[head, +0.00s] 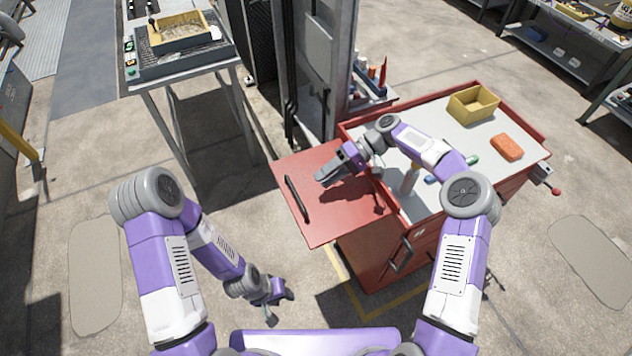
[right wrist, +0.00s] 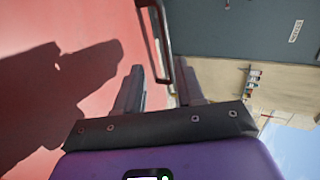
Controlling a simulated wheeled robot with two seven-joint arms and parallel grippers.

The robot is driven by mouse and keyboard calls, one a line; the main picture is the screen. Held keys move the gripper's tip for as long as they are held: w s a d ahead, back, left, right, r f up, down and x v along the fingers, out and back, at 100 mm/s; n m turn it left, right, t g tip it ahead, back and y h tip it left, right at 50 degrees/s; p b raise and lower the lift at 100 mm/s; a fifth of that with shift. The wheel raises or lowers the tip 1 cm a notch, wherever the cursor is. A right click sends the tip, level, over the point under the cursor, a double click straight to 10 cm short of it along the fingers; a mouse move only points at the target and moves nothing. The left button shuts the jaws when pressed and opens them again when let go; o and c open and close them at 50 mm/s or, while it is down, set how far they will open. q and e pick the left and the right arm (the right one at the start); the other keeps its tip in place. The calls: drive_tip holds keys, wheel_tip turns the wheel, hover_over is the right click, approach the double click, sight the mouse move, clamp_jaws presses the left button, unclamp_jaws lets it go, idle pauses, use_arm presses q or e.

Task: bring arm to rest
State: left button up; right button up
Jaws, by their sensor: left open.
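My left gripper (head: 274,302) hangs low over the bare floor near my base, open and empty. My right gripper (head: 322,176) is over the red panel (head: 335,222) at the left side of the red cart. Its fingers stand apart in the right wrist view (right wrist: 158,80), with nothing held between them. The panel's dark handle (head: 297,198) lies a little beyond the fingertips, apart from them in the head view. It also shows in the right wrist view (right wrist: 162,38), beyond the gap between the fingers.
The red cart's top (head: 438,112) carries a yellow bin (head: 473,105), an orange block (head: 507,147) and other small items, partly under my right arm. A metal table (head: 185,67) stands at the upper left. A grey cabinet stands behind the panel. Floor around my left arm is clear.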

drive_tip(key=shift+w+d+r, duration=0.1)
drive_tip(key=shift+d+r, duration=0.05)
drive_tip(key=shift+d, duration=0.1)
idle(0.3)
